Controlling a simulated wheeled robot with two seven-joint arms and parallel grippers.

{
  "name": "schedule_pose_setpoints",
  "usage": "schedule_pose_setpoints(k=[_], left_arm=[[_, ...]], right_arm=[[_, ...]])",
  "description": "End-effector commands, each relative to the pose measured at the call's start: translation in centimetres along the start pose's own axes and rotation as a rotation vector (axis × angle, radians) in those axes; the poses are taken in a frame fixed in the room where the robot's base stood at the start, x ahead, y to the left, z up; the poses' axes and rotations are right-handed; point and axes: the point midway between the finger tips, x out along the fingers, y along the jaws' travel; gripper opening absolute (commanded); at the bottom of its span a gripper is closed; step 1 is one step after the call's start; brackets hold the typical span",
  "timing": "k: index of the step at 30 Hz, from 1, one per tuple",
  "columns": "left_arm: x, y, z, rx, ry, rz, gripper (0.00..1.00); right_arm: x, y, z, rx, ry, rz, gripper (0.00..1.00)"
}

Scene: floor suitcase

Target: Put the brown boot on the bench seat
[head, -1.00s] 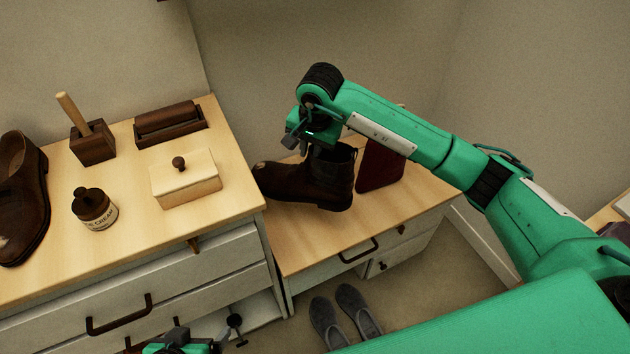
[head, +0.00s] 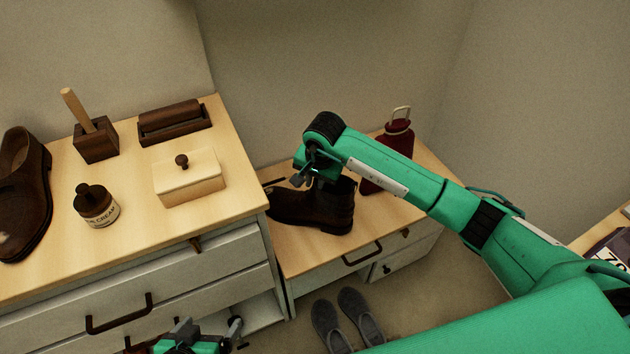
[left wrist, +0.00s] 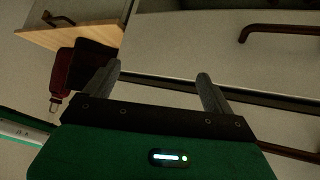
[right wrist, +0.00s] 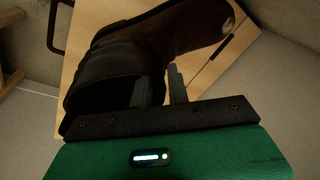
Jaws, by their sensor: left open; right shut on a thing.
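The brown boot (head: 318,208) is upright on or just above the wooden bench seat (head: 300,258), its toe to the left; I cannot tell whether the whole sole touches. My right gripper (head: 318,180) is shut on the boot's upper rim from above. The right wrist view shows the boot (right wrist: 150,48) by the fingers (right wrist: 176,82), over the light wood seat (right wrist: 88,22). My left gripper (head: 188,338) is open and empty, low in front of the dresser drawers; its spread fingers (left wrist: 158,74) show in the left wrist view.
A dark red bottle (head: 390,150) stands on the seat behind the boot. The higher dresser (head: 130,225) at left holds another brown shoe (head: 25,195), a cream jar (head: 97,207), a lidded box (head: 190,180) and brush blocks. Grey slippers (head: 345,318) lie on the floor in front.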

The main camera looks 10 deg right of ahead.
Motion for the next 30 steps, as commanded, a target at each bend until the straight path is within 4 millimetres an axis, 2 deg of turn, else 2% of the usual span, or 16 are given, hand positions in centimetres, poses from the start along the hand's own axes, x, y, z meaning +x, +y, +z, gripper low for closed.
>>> schedule_pose_setpoints(k=[5, 6, 9, 21, 30], left_arm=[[0.2, 0.2, -0.1, 0.000, 0.017, 0.005, 0.88], [0.2, 0.3, -0.2, 0.000, 0.022, 0.008, 0.88], [0.2, 0.5, -0.1, 0.000, 0.021, 0.013, 0.88], [0.0, 0.1, 0.2, 0.005, -0.006, 0.004, 0.88], [-1.1, -1.2, 0.7, -0.002, -0.100, -0.032, 0.88]], right_arm=[[0.1, 0.0, 0.0, 0.000, 0.001, -0.001, 0.00], [0.2, 0.1, 0.0, 0.000, 0.000, 0.001, 0.23], [0.2, 0.1, 0.0, 0.000, 0.000, 0.001, 0.39], [-0.1, 0.0, 0.0, 0.000, -0.001, 0.000, 0.39], [-6.6, -0.1, -0.1, -0.002, 0.005, -0.002, 0.39]])
